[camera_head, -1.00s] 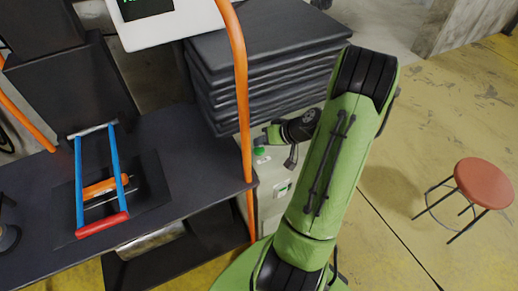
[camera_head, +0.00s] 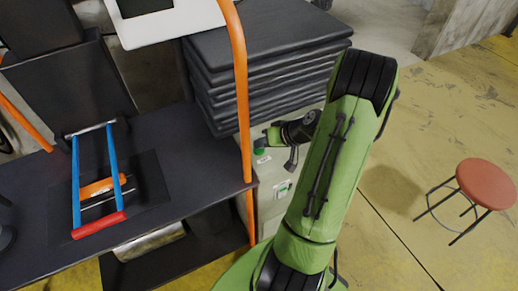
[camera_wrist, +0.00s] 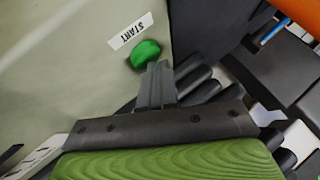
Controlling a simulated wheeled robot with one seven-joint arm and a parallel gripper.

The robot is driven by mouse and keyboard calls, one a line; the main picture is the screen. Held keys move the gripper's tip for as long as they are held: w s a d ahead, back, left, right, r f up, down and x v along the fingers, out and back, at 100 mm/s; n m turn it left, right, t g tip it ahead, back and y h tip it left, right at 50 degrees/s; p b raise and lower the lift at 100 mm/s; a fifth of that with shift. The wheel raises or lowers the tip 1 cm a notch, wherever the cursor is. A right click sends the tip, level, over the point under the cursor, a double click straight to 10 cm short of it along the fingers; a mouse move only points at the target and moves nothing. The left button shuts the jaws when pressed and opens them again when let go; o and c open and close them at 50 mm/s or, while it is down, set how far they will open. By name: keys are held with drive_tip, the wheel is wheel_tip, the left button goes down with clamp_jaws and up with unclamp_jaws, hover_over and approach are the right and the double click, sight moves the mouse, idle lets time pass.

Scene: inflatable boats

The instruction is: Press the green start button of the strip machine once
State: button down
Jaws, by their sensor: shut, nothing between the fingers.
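The green start button (camera_wrist: 145,54) sits on the pale face of the strip machine (camera_wrist: 75,45), beside a white START label (camera_wrist: 131,31). In the head view the button (camera_head: 259,151) shows small, just right of the orange post. My gripper (camera_wrist: 157,70) is shut and empty. Its fingertips are right at the button's edge and overlap it slightly in the wrist view. I cannot tell whether they touch it or whether it is pressed in. In the head view my gripper (camera_head: 268,139) is just above the button, partly hidden by my arm.
A stack of dark flat slabs (camera_head: 265,60) rises behind the gripper. An orange post (camera_head: 241,90) stands close on the left. A dark table (camera_head: 190,170) holds a blue and red frame (camera_head: 98,218). A red stool (camera_head: 485,183) stands right on open yellow floor.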

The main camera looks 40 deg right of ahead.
sight(262, 150)
drive_tip(key=shift+f, duration=0.15)
idle(0.4)
drive_tip(key=shift+r+p, duration=0.4)
drive_tip(key=shift+r, duration=0.45)
drive_tip(key=shift+r+p, duration=1.8)
drive_tip(key=shift+r, duration=0.75)
